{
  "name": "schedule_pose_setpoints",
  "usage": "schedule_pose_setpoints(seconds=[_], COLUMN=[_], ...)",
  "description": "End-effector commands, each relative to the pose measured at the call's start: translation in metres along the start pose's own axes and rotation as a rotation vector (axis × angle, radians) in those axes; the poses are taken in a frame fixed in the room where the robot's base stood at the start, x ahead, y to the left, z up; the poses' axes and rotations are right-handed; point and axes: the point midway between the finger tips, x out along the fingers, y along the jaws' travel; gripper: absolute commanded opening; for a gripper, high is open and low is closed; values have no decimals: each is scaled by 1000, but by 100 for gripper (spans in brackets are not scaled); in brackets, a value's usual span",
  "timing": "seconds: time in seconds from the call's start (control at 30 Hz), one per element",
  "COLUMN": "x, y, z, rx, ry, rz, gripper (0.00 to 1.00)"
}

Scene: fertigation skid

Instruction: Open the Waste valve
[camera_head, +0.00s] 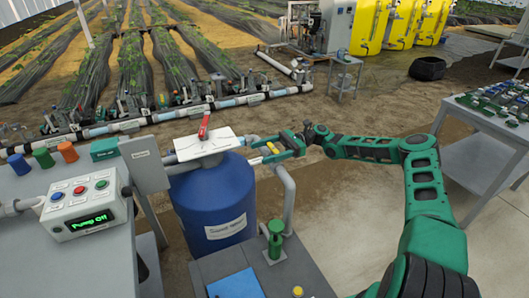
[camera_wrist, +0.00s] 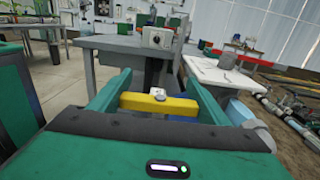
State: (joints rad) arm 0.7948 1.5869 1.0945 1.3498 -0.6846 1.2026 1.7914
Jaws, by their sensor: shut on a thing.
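My gripper (camera_head: 270,148) reaches in from the right in the head view, beside the blue drum's top. Its green fingers are shut on a yellow valve handle (camera_wrist: 172,106), which lies crosswise between them in the wrist view. A small pale hub (camera_wrist: 157,92) shows at the handle's middle. The pipe and valve body under the handle are mostly hidden by my gripper. I cannot read a Waste label on this valve. A red lever (camera_head: 204,126) stands tilted upward on the white board over the drum.
The blue drum (camera_head: 213,200) stands left of my gripper, under a white board (camera_head: 208,145). A grey pipe (camera_head: 288,195) runs down beside it. A control box (camera_head: 85,207) reading "Pump Off" sits on the left table. A green-handled valve (camera_head: 275,238) stands in front.

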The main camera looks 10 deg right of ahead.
Motion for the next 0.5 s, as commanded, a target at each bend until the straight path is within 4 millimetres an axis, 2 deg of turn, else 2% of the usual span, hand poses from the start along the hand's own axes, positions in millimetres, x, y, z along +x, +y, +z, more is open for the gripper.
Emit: schedule_pose_setpoints(seconds=[0.43, 0.47, 0.5], x=[-4, -4, -4], y=[-4, -4, -4], z=[2, 2, 2], rx=[-3, -3, -3], ry=[1, 1, 2], rz=[-5, -6, -5], gripper=[48, 73, 82])
